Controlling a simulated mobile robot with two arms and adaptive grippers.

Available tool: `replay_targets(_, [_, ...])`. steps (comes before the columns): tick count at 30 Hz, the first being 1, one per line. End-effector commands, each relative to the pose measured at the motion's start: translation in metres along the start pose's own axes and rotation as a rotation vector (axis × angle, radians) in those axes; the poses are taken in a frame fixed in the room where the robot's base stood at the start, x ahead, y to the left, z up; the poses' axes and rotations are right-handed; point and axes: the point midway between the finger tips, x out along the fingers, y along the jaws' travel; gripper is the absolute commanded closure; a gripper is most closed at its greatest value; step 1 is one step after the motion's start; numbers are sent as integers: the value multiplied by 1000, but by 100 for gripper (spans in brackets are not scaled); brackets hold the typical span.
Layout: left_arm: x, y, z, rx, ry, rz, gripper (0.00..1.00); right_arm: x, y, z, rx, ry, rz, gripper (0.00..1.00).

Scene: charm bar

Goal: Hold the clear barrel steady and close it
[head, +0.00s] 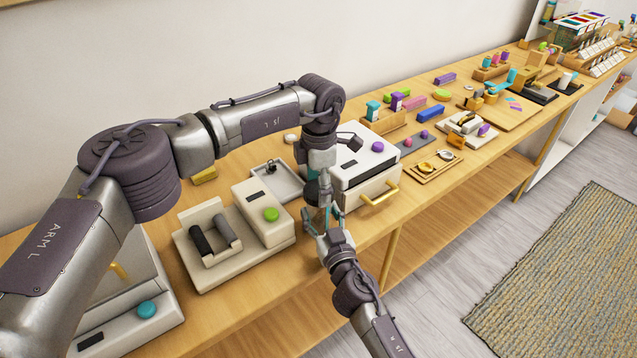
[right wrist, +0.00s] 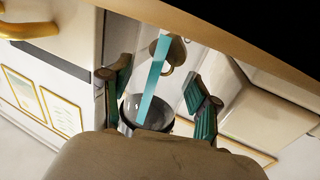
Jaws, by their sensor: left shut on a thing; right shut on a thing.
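The clear barrel (right wrist: 133,75) shows in the right wrist view as a see-through tube with a dark rounded end (right wrist: 148,113). A teal strip (right wrist: 153,82) shows in or behind it; I cannot tell which. My right gripper (right wrist: 160,98) has its teal-padded fingers on either side of the barrel, shut on it. In the head view my right gripper (head: 323,222) reaches up from below, in front of the counter. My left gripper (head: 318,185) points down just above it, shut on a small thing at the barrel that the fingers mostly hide. Whether the barrel is closed is not clear.
A white drawer unit with a gold handle (head: 379,196) and purple knob stands close right of the grippers. A cream machine with a green button (head: 271,214) is left, a grey tray (head: 275,182) behind. Several small colored pieces fill the counter further right. The floor in front is open.

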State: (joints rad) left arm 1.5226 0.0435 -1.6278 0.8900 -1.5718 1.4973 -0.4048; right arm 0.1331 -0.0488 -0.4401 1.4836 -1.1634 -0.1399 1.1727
Motion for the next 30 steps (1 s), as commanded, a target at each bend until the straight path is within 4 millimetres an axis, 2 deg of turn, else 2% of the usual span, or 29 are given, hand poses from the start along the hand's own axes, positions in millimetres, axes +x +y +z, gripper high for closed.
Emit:
replay_targets(5, [2, 0, 0, 15, 0, 0, 51, 0, 0, 0, 0, -1, 0, 100])
replay_targets(8, [2, 0, 0, 112, 0, 0, 51, 0, 0, 0, 0, -1, 0, 100])
replay_targets(11, [2, 0, 0, 316, 0, 1, 51, 0, 0, 0, 0, -1, 0, 100])
replay_targets(30, [2, 2, 2, 1920, 1, 5, 51, 0, 0, 1, 0, -1, 1, 100])
